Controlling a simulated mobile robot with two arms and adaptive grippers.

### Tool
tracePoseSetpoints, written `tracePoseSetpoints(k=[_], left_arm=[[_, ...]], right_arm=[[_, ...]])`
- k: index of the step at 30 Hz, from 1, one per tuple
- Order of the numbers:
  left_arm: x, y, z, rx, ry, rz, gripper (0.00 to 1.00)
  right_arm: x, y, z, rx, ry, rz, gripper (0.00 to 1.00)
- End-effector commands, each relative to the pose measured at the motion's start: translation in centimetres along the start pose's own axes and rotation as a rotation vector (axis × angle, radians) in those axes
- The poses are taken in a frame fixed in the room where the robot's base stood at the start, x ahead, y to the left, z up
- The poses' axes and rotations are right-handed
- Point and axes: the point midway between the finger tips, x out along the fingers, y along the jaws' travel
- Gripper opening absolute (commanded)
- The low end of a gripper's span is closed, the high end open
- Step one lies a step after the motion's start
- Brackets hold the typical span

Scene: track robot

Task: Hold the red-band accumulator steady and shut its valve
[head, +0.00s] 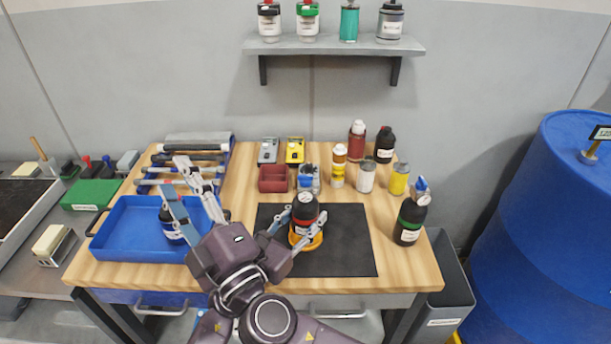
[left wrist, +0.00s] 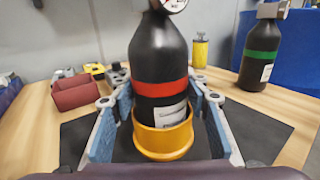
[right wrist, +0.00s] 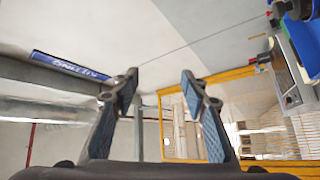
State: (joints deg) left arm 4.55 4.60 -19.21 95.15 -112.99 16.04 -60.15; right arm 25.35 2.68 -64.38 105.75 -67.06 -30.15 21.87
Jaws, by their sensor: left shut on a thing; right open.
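The red-band accumulator (head: 304,214) is a black bottle with a red band and white label. It stands upright in an orange ring holder (left wrist: 163,138) on a dark mat (head: 350,250). My left gripper (head: 302,222) is shut on the accumulator's lower body, one finger on each side, just above the holder. My right gripper (head: 180,178) is open and empty above the blue tray. In the right wrist view its fingers (right wrist: 158,80) face the wall and a yellow-framed fence.
The blue tray (head: 115,238) holds a dark bottle (head: 171,226). A green-band bottle (head: 410,220) stands right of the mat. Several small bottles, cans and a red bin (head: 273,179) stand behind. A blue drum (head: 550,220) is right of the table. The mat's right part is clear.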

Motion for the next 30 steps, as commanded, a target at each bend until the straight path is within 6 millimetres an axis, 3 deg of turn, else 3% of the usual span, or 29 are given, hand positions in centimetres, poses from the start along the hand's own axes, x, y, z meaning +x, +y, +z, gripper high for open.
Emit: tracePoseSetpoints(k=[3,9,15,20,30], left_arm=[[0.0,0.0,-0.1,0.000,0.001,0.000,0.04],[0.0,0.0,0.0,0.000,0.001,0.000,0.04],[0.0,0.0,0.0,0.000,0.001,-0.001,0.04],[0.0,0.0,0.0,0.000,0.001,-0.001,0.04],[0.0,0.0,0.0,0.000,0.000,-0.001,0.04]], right_arm=[[-3.7,2.5,4.9,0.292,-0.222,0.106,0.41],[-10.6,5.0,11.8,0.659,-0.511,0.302,0.41],[-14.8,5.7,14.9,0.824,-0.648,0.423,0.41],[-14.8,5.9,16.0,0.847,-0.667,0.445,0.41],[-10.2,6.7,20.4,0.840,-0.664,0.445,0.41]])
